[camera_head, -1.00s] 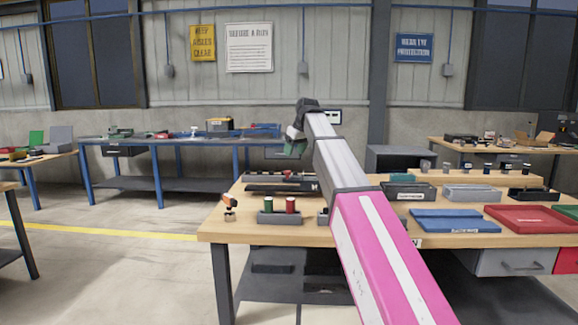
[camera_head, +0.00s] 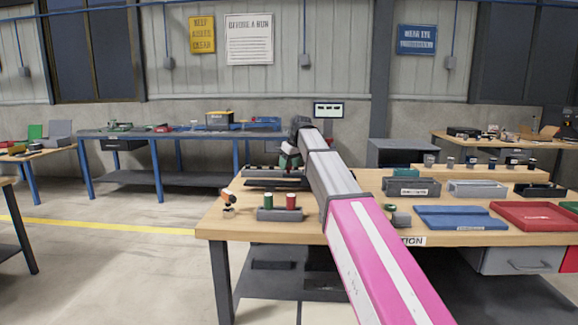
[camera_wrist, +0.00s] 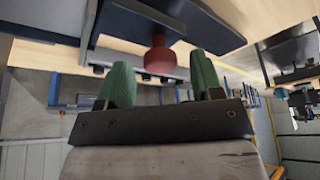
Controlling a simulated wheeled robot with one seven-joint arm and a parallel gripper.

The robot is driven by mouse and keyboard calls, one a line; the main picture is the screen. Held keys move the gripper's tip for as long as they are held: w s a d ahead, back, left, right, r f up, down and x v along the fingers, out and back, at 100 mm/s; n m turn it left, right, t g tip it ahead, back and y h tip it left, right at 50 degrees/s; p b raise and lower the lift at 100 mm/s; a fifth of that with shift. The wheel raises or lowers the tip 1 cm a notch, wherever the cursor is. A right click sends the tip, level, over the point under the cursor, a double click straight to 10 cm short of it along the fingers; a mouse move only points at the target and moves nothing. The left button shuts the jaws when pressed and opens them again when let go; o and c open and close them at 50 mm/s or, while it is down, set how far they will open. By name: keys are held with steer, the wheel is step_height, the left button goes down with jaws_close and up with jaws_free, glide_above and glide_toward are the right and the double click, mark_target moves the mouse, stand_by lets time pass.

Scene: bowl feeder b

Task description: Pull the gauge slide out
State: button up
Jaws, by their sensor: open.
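The gauge slide seems to be the dark flat part with a red round knob (camera_wrist: 158,62) in the wrist view. The knob hangs from the dark bar (camera_wrist: 190,20) as the camera sees it. My gripper (camera_wrist: 161,68) is open, its two green fingers apart. The knob shows in the gap between the fingers, near their tips, with space on both sides; I cannot tell whether it lies fully between them. In the head view my gripper (camera_head: 289,160) is over the long dark fixture (camera_head: 262,183) at the back left of the wooden bench, and my arm hides part of it.
On the bench (camera_head: 228,219) a grey holder (camera_head: 279,214) carries a green and a red cylinder. An orange-topped item (camera_head: 228,198) stands at its left. Grey bins, a blue tray (camera_head: 458,221) and a red tray (camera_head: 535,216) lie on the right. A small monitor (camera_head: 328,110) stands behind.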

steer(key=shift+w+a+f, duration=0.1)
steer(key=shift+a+f, duration=0.05)
steer(key=shift+f, duration=0.25)
steer(key=shift+c, duration=0.2)
jaws_close()
steer(key=a, duration=2.4)
steer(key=shift+w+a, duration=0.2)
steer(key=shift+w, duration=0.2)
steer(key=shift+r, duration=0.1)
steer(key=shift+o, duration=0.2)
jaws_free()
steer(key=shift+a, duration=0.2)
steer(key=shift+d, duration=0.1)
